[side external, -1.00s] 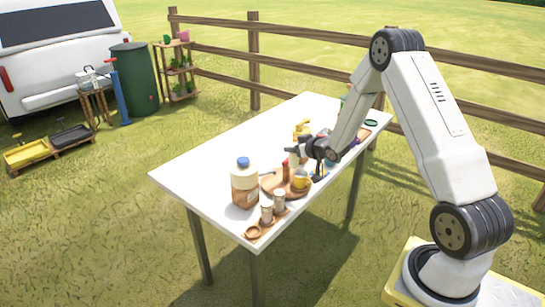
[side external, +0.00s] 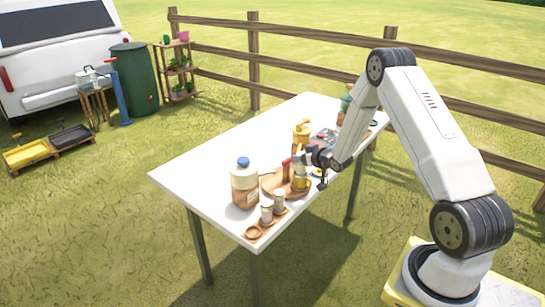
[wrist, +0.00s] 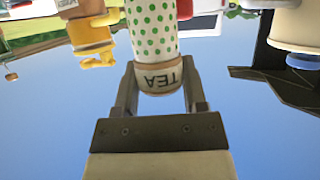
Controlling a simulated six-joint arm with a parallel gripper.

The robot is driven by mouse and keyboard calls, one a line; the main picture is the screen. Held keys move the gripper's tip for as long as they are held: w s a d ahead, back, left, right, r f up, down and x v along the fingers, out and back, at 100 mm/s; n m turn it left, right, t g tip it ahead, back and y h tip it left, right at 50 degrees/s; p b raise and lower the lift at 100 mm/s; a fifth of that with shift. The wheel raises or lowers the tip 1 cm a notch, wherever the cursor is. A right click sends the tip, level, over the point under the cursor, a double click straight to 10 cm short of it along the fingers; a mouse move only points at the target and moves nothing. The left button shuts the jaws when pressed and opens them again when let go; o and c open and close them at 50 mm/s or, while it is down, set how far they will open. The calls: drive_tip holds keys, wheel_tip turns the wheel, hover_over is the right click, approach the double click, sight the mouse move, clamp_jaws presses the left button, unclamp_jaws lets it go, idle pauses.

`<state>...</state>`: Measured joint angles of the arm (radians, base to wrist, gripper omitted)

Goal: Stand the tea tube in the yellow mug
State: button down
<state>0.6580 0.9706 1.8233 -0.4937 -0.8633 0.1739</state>
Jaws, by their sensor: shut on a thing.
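The tea tube (wrist: 152,35) is white with green dots and a tan end band lettered TEA. In the wrist view it is between the two fingers of my gripper (wrist: 158,80), which is shut on it; the lettering appears upside down there. In the side view my gripper (side external: 308,157) is just above the yellow mug (side external: 301,183), close to its rim. The mug stands near the table's front edge, by the round brown tray (side external: 272,186). The tube is hard to make out in the side view, and I cannot tell whether it touches the mug.
A blue-capped bottle (side external: 244,184) stands left of the tray. Two small shakers (side external: 267,212) stand in front of it. A yellow-topped pump bottle (side external: 301,132) is behind my gripper and also shows in the wrist view (wrist: 92,35). The table's back left is clear.

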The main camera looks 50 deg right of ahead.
sight(304, 167)
drive_tip(key=shift+f, duration=0.3)
drive_tip(key=shift+f, duration=0.1)
drive_tip(key=shift+f, duration=1.95)
drive_tip(key=shift+f, duration=0.35)
drive_tip(key=shift+c, duration=0.7)
unclamp_jaws()
drive_tip(key=shift+r, duration=0.4)
drive_tip(key=v, duration=1.2)
